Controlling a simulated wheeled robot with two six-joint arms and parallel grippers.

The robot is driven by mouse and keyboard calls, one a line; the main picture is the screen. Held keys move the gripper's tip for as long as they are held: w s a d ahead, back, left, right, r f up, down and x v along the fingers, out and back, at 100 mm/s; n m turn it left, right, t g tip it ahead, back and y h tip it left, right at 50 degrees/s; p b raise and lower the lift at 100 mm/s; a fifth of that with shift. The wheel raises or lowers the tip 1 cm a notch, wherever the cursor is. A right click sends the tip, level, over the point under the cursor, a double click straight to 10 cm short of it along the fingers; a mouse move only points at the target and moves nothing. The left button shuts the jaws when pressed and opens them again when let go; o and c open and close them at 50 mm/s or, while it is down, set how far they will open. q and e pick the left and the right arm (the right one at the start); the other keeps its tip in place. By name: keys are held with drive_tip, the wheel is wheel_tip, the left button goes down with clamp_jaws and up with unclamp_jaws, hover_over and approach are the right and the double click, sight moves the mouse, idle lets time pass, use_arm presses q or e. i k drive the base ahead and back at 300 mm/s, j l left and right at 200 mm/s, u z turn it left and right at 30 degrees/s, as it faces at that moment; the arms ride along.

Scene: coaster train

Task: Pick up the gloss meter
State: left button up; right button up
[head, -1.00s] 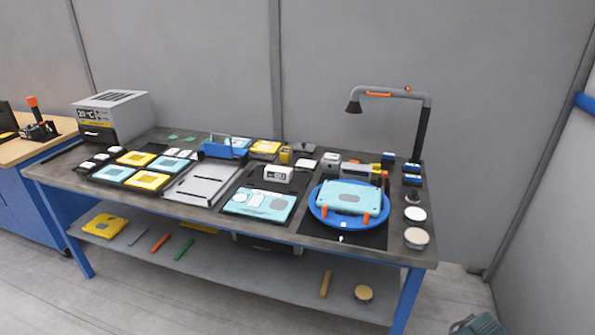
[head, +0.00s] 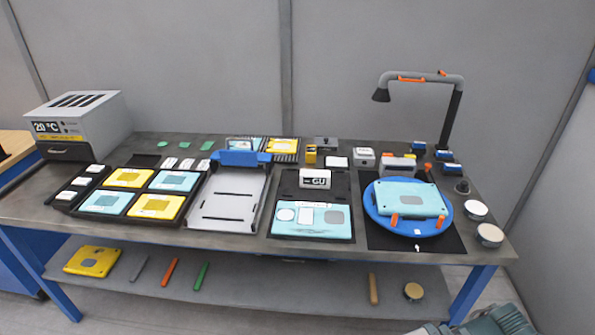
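A small white box with a dark display reading "GU" (head: 315,179), which looks like the gloss meter, stands upright in the head view. It is at the back of a dark tray (head: 287,182), behind a light-blue panel (head: 325,220) with round and rectangular patches. Neither of my grippers shows in this view.
A blue turntable (head: 378,222) with a light-blue case stands to the right, under a grey lamp arm (head: 432,76). A grey fixture with a blue clamp (head: 240,158) is to the left. Coloured panels and a "20 °C" box (head: 80,125) stand farther left. The lower shelf (head: 320,295) holds loose items.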

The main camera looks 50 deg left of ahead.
sight(309, 178)
drive_tip(key=k+j, duration=0.15)
drive_tip(key=j, duration=0.2)
drive_tip(key=k+j, duration=0.15)
drive_tip(key=j, duration=0.2)
drive_tip(key=k+j, duration=0.15)
drive_tip(key=j, duration=0.2)
drive_tip(key=k+j, duration=0.15)
drive_tip(key=j, duration=0.25)
drive_tip(key=k+j, duration=0.15)
drive_tip(key=j, duration=0.2)
